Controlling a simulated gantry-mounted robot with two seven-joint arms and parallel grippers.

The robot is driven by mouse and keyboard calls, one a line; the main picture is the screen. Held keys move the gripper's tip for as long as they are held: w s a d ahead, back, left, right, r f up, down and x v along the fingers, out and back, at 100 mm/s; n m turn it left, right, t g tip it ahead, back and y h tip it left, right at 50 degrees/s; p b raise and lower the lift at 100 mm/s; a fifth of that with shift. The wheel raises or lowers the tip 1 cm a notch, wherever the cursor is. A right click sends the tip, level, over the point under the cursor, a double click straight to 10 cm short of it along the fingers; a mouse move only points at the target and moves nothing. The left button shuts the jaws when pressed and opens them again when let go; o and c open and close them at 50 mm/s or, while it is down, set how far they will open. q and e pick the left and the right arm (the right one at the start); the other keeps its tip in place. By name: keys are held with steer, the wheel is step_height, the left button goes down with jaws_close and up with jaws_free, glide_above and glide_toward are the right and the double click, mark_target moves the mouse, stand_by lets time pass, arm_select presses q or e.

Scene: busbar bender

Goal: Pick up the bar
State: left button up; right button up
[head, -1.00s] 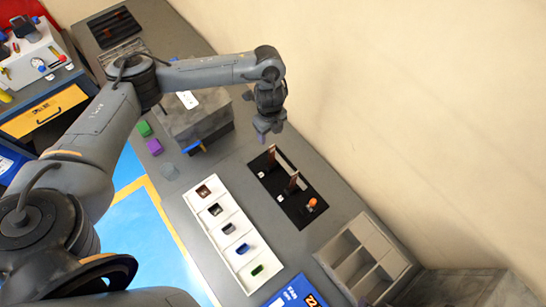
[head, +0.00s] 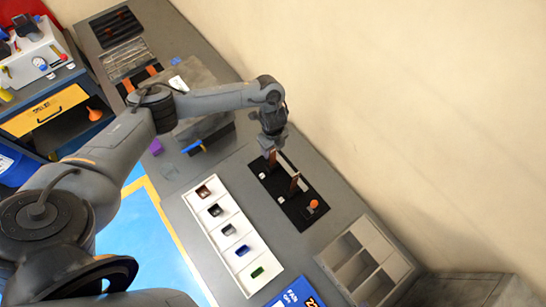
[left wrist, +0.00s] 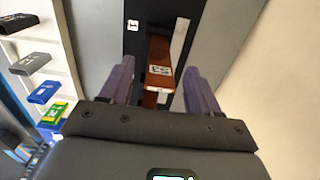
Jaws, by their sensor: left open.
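A black fixture board (head: 292,208) lies on the bench with two brown copper-coloured uprights and a pale strip on it. The nearer-to-gripper upright (head: 272,159) is partly covered by my left gripper (head: 269,151). In the left wrist view a brown bar-like piece (left wrist: 160,55) with a white label carrying digits stands between the two open purple fingers of my left gripper (left wrist: 159,70), with a gap on each side. The pale strip (left wrist: 179,45) runs beside it. The second upright (head: 294,183) stands farther along the board. My right gripper is not in view.
A white tray (head: 220,222) with several small coloured pieces lies left of the board. An orange knob (head: 313,204) is at the board's near end. A grey compartment box (head: 346,239) stands below right, and the wall is close on the right.

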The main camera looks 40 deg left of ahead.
arm_select(q)
steer(key=shift+f, duration=0.15)
jaws_close()
stand_by(0.4)
